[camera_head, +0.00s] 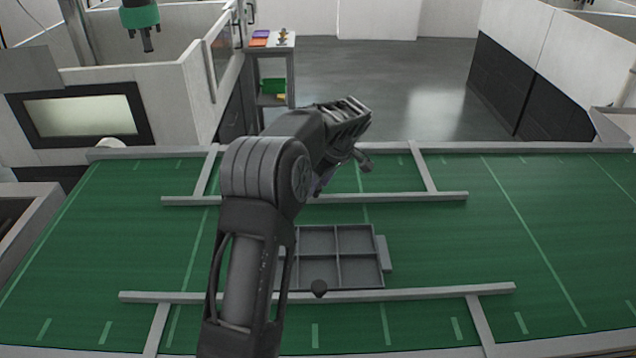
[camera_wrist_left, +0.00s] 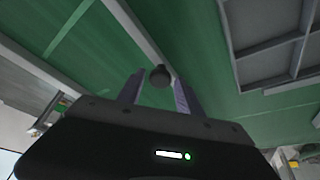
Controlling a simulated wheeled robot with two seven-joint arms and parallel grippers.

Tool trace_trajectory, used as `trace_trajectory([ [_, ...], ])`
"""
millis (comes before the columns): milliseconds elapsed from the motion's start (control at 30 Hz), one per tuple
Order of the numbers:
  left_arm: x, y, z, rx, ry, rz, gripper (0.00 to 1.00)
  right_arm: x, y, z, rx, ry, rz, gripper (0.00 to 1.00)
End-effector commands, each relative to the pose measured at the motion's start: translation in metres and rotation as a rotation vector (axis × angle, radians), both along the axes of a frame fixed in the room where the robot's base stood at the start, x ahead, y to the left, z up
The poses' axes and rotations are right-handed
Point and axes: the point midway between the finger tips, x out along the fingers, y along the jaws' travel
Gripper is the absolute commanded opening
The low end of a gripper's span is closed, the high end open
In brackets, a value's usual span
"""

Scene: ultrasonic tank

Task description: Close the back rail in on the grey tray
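The grey tray (camera_head: 360,268), flat and divided into compartments, lies on the green belt and is partly hidden by my left arm. It also shows at the upper right of the left wrist view (camera_wrist_left: 262,45). The back rail (camera_head: 415,197) runs behind it, with green belt between them. My left gripper (camera_head: 319,184) is at the back rail, pointing down. In the left wrist view its two purple fingers stand open on either side of a dark round knob (camera_wrist_left: 160,75) at the rail, with slight gaps beside it. My right gripper is not in view.
Cross bars (camera_head: 425,172) join the rails to the belt's edges. The belt is clear to the right. A shelf stand (camera_head: 272,75) stands beyond the belt.

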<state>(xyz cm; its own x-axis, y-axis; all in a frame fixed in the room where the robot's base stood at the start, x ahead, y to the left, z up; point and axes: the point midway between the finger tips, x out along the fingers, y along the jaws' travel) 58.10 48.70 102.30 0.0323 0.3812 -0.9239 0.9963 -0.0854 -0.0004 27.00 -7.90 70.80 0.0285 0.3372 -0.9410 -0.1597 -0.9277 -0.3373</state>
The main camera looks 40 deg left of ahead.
Motion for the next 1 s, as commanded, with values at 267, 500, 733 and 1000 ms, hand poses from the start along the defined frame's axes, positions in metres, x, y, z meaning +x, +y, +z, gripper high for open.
trace_trajectory([
  [267,0.0001,-0.0001,0.0004,0.0,0.0,0.0,0.19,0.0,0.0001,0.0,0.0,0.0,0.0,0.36],
  [500,0.0001,0.0,0.0005,0.0,0.0,0.0,0.0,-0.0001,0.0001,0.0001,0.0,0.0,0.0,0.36],
  [733,0.0002,0.0,0.0007,0.0,-0.001,0.0,0.0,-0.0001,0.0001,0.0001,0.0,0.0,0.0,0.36],
  [1000,0.0002,0.0,0.0008,0.0,-0.001,0.001,0.0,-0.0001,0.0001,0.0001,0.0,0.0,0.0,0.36],
])
